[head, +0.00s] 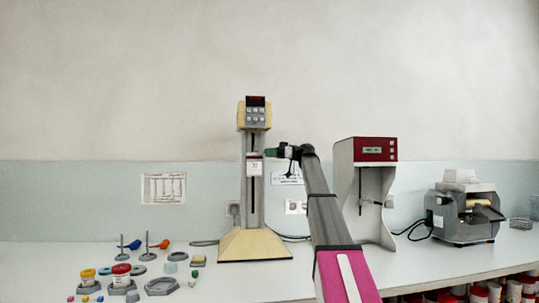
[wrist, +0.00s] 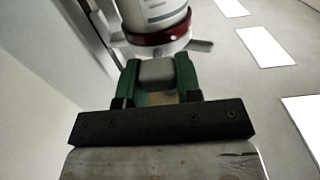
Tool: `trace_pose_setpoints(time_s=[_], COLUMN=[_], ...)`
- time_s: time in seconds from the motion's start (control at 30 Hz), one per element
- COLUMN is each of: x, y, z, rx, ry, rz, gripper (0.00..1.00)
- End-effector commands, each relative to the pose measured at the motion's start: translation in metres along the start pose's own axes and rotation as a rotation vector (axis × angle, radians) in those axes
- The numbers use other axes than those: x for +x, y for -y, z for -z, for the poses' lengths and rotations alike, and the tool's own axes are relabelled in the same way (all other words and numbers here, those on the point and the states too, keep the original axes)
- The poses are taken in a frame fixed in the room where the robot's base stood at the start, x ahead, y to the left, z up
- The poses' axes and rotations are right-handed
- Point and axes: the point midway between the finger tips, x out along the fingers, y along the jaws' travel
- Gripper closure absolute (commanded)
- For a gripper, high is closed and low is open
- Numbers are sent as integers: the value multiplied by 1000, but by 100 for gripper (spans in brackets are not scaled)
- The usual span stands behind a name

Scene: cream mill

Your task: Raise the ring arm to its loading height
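The tall cream-and-grey mixing stand (head: 254,200) stands on the bench, with a lit display and buttons on its head. A white jar (head: 254,167) sits partway up its column. In the wrist view the labelled jar (wrist: 153,12) has a red band, with grey prongs of the ring arm (wrist: 200,46) around it. My gripper (head: 271,152) is at the jar's right side. In the wrist view its green fingers (wrist: 157,82) flank a grey block of the ring arm, with no gap visible on either side. Their exact contact is partly hidden.
A red-topped grey machine (head: 375,150) stands right of the column, near my arm. A grey roller mill (head: 466,212) is farther right. Jars, stirrers and small parts, including a red-lidded jar (head: 121,276), lie at the left. The bench (head: 225,285) in front of the stand is clear.

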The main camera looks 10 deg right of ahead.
Motion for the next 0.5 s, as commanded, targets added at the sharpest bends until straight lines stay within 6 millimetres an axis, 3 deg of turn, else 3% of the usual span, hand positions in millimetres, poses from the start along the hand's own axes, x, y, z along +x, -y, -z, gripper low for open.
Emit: trace_pose_setpoints(time_s=[0.13, 0.33, 0.5], x=[0, 0, 0], y=[-1, -1, 0], z=[9, 37, 39], rx=[-1, -1, 0], ry=[0, 0, -1], rz=[1, 0, 0], gripper=[100, 100, 100])
